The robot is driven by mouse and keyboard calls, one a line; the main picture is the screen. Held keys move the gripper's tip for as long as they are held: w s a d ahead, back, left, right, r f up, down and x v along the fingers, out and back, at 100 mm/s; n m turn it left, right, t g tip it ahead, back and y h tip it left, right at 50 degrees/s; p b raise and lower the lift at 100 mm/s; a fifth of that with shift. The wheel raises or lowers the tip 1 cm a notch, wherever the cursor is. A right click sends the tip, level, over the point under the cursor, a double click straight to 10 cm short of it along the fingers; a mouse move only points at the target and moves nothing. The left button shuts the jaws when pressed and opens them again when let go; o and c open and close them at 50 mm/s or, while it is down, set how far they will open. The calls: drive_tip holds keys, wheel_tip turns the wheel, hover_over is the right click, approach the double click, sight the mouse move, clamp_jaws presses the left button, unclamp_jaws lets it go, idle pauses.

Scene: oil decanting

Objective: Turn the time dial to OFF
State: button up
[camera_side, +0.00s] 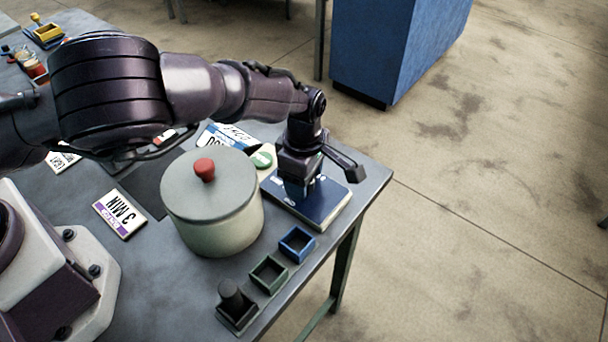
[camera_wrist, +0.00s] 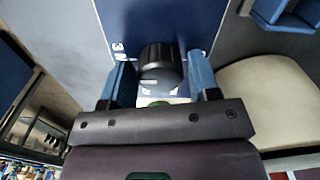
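The time dial is a black round knob (camera_wrist: 160,62) on a flat blue panel (camera_side: 332,205). In the wrist view the knob stands between the two blue fingers of my gripper (camera_wrist: 158,72), with a narrow gap on each side. White marks, one like a "3", show on the panel (camera_wrist: 165,18) beside the knob. In the side view my gripper (camera_side: 298,188) points down over the panel and hides the knob. My gripper is open around the knob. The dial's pointer and the OFF mark cannot be read.
A pale lidded pot (camera_side: 222,225) with a red lid knob stands left of the panel. Blue (camera_side: 297,244), green (camera_side: 268,273) and black (camera_side: 237,318) square holders line the table's front edge. The table's right edge is close to the panel.

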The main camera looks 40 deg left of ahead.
drive_tip(key=c, duration=0.5)
drive_tip(key=shift+c, duration=0.2)
